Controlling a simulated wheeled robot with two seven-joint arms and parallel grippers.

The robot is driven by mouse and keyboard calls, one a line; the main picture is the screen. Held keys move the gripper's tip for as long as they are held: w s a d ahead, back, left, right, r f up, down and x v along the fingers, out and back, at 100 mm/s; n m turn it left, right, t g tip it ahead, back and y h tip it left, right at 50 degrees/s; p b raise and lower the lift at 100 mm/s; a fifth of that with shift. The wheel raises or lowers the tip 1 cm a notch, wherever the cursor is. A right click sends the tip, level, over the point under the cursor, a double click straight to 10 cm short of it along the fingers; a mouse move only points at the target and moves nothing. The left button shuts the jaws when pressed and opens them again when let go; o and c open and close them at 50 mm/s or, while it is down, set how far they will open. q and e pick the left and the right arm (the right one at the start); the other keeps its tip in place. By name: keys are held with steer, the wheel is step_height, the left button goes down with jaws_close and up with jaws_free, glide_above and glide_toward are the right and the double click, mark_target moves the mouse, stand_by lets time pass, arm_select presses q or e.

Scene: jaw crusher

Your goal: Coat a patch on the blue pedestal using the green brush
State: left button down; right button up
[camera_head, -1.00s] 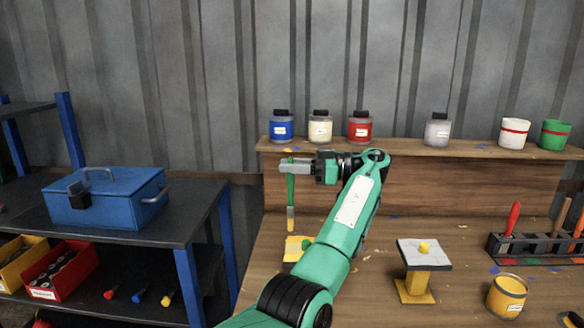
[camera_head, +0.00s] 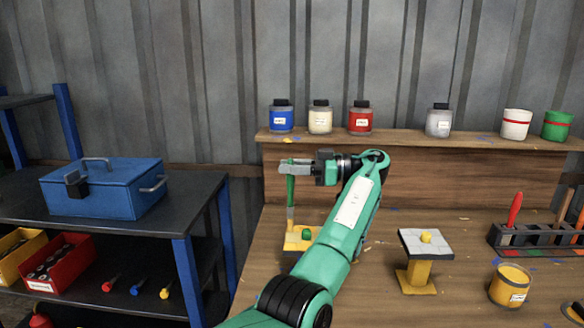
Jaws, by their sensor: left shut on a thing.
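My left gripper (camera_head: 290,167) is shut on the handle of the green brush (camera_head: 291,188) above the left part of the workbench. The brush hangs nearly upright with its grey ferrule and bristles down. The bristle end is in line with a yellow slab (camera_head: 292,242) with a green knob (camera_head: 306,234); I cannot tell whether they touch. My forearm hides part of this slab. Another pedestal, with a yellow stem (camera_head: 418,272), a grey top and a yellow knob, stands right of my arm. No clearly blue pedestal shows. My right gripper is not in view.
Blue, cream, red and grey jars stand on the back ledge (camera_head: 400,136), with white and green cups at right. A yellow can (camera_head: 510,285) and a tool rack (camera_head: 530,240) are on the right bench. A blue toolbox (camera_head: 105,190) is on the left shelf.

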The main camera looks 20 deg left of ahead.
arm_select(q)
steer(key=shift+f+b, duration=0.45)
steer(key=shift+f, duration=0.05)
steer(key=shift+s+d+r, duration=0.1)
steer(key=shift+s+d, duration=0.1)
steer(key=shift+s, duration=0.65)
steer(key=shift+w+a+b, duration=0.25)
steer(key=shift+w+b, duration=0.6)
stand_by(0.8)
